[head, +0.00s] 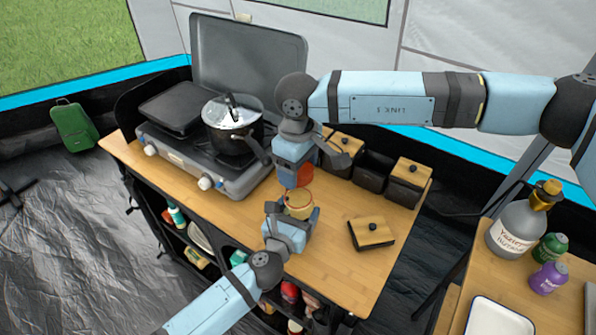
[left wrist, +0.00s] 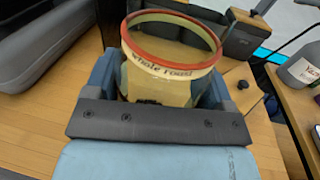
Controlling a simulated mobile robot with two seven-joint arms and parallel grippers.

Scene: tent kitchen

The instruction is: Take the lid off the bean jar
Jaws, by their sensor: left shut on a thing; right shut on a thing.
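The bean jar (head: 297,207) is a glass jar with tan contents, its top open in the head view. My left gripper (head: 291,217) is shut around its body. In the left wrist view the jar (left wrist: 160,85) shows a red ring at its rim and a partly readable label, between the fingers of my left gripper (left wrist: 155,95). A red lid (head: 301,177) is apart from the jar, just above and behind it in the head view. My right gripper (head: 297,172) is shut on this lid, its fingers partly hidden. I cannot tell whether the jar touches the table.
Dark boxes (head: 405,183) line the back edge. A stove (head: 190,160) with a lidded pot (head: 233,128) is at left. A second table at right holds bottles (head: 517,232) and a white tray (head: 497,318).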

